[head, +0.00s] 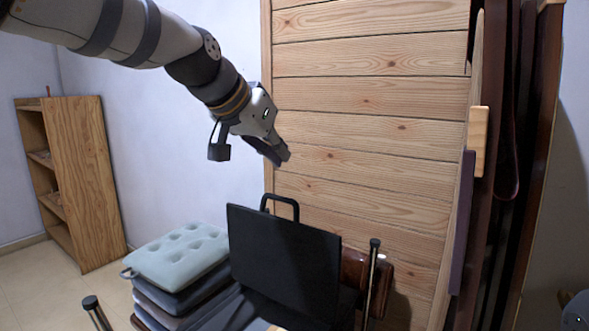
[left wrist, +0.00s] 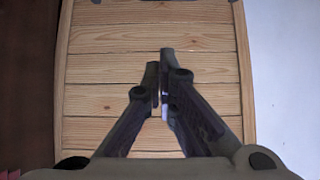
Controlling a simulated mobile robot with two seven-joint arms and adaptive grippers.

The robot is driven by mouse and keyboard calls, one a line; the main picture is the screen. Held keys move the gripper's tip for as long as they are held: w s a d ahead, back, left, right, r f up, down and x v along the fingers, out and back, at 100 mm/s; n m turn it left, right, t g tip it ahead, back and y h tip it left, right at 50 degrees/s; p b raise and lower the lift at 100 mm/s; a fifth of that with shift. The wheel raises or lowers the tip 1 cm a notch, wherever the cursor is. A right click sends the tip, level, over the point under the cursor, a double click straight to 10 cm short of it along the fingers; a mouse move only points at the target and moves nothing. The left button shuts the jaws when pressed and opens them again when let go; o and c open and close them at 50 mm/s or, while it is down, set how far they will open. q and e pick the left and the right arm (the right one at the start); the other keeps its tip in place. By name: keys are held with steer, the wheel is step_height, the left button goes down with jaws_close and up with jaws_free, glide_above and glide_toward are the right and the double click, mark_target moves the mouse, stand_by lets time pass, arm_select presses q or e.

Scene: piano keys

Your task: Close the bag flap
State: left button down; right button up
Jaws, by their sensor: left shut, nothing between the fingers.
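The lower part of the bag is in shadow, so I cannot tell the flap clearly from the body. My left gripper (head: 284,155) is shut and empty in the air above the handle, not touching it. In the left wrist view its fingers (left wrist: 162,75) are together in front of wooden boards, and the bag does not show. My right gripper's fingers are not visible.
A light blue tufted cushion (head: 178,257) tops a stack left of the bag. A wooden plank panel (head: 370,130) stands close behind. A dark post (head: 372,275) rises right of the bag. A wooden shelf (head: 88,180) is far left. Dark hanging items (head: 510,150) are at right.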

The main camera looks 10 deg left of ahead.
arm_select(q)
steer(key=f+b+x, duration=0.1)
steer(key=b+x, duration=0.1)
steer(key=x, duration=0.8)
steer(key=s, duration=0.1)
steer(key=s+a+p, duration=0.1)
steer(key=s, duration=0.1)
steer(key=s+a+p, duration=0.1)
steer(key=shift+s+r, duration=0.2)
steer(key=shift+r, duration=0.05)
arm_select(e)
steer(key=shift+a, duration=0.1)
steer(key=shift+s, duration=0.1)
